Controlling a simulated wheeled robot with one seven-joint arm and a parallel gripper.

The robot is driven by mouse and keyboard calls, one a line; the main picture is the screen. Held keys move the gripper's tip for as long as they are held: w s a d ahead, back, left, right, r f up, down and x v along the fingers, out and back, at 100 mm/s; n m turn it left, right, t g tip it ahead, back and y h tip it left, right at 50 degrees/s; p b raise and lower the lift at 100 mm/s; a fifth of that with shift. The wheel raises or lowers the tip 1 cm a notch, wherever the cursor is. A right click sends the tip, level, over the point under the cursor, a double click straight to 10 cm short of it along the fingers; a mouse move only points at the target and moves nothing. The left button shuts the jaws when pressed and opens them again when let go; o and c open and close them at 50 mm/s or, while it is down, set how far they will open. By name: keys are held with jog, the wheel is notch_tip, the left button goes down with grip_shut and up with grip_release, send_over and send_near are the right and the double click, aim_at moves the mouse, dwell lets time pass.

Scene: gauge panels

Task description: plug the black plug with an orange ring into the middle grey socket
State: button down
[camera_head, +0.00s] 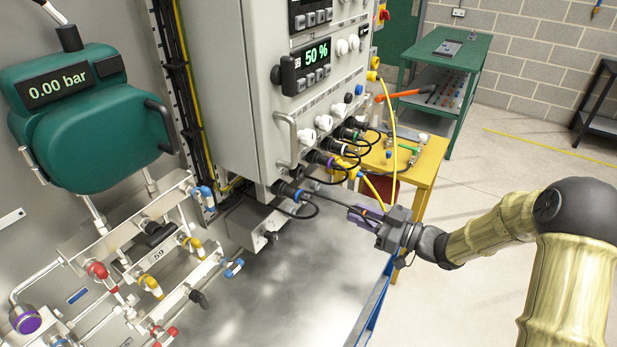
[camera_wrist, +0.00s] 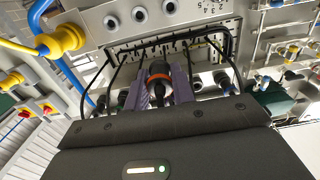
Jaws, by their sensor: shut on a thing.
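My gripper (camera_head: 366,216) is shut on the black plug with an orange ring. In the wrist view the plug (camera_wrist: 158,72) sits between my gripper's purple fingers (camera_wrist: 159,90), its black end facing away from me and the orange ring nearer. In the head view my gripper hides most of the plug. It is held in the air in front of the cabinet, apart from the panel. Pale round sockets show in a row at the top of the wrist view, the middle one (camera_wrist: 140,14) with a dark centre. Similar pale fittings (camera_head: 323,122) are on the cabinet front in the head view.
Several black plugs with coloured rings and looped cables (camera_head: 345,150) stick out below the fittings. Yellow cables (camera_head: 393,120) hang beside them. A steel bench (camera_head: 250,290) lies below, with pipes and valves (camera_head: 150,240) on the left. A yellow stand (camera_head: 420,160) is behind my gripper.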

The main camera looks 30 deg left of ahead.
jog(key=w+f+b, duration=0.3)
jog(key=f, duration=0.2)
jog(key=shift+d+f, duration=0.15)
jog(key=shift+f, duration=0.1)
jog(key=shift+a, duration=0.2)
dwell(0.7)
jog(key=w+a, duration=0.1)
jog(key=a, duration=0.9)
jog(key=shift+a+b, duration=0.3)
jog(key=shift+a, duration=0.05)
dwell(0.8)
jog(key=shift+w+a+b, duration=0.1)
jog(key=shift+a+b, duration=0.25)
jog(key=shift+a, duration=1.05)
dwell(2.3)
jog(key=c, duration=1.1)
grip_release()
